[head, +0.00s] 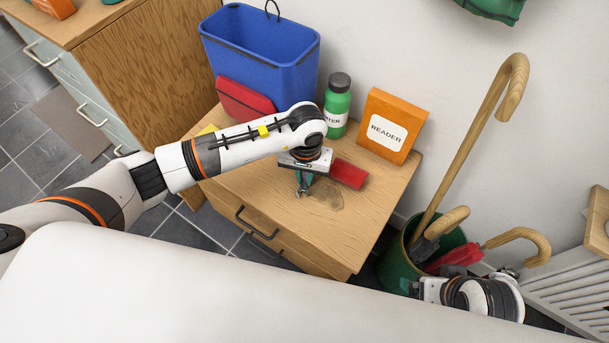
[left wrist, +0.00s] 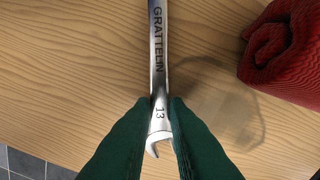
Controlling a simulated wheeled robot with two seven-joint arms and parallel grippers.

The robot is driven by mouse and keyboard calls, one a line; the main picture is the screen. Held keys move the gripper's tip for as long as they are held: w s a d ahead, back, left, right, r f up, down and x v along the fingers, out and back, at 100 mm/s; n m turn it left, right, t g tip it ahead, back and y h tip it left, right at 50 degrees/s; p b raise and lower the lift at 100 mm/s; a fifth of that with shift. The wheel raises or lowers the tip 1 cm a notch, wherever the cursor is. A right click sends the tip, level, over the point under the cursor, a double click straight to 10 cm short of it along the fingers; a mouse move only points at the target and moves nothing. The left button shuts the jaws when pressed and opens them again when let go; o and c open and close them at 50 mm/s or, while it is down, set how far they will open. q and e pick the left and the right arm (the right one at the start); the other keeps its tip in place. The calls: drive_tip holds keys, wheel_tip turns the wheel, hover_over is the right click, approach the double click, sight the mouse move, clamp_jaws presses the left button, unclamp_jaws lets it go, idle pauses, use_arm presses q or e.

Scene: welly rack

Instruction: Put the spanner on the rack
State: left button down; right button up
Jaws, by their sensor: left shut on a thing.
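The spanner (left wrist: 158,60) is a slim silver tool marked GRATTELIN and 13, with an open jaw at its lower end in the left wrist view. The green fingers of my left gripper (left wrist: 158,120) are shut on it near that jaw. In the head view my left gripper (head: 303,186) points down over the wooden cabinet top (head: 270,205), and the spanner is mostly hidden there. I cannot tell whether the spanner touches the wood. My right gripper (head: 412,287) is at the lower right by the green bin; its opening is unclear. No rack is clearly identifiable.
A rolled red cloth (head: 348,173) lies close right of my left gripper. A green bottle (head: 338,108), orange READER box (head: 391,125) and blue bin (head: 258,55) stand behind. A green bin (head: 393,268) holds canes and umbrellas. A white slatted unit (head: 572,295) is at far right.

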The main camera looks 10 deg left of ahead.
use_arm(q)
drive_tip(key=shift+f, duration=0.35)
use_arm(e)
drive_tip(key=shift+f, duration=0.1)
drive_tip(key=shift+w, duration=0.1)
use_arm(q)
drive_tip(key=shift+f, duration=0.1)
drive_tip(key=c, duration=1.4)
unclamp_jaws()
use_arm(e)
drive_tip(key=shift+w+a, duration=0.1)
drive_tip(key=shift+w, duration=0.15)
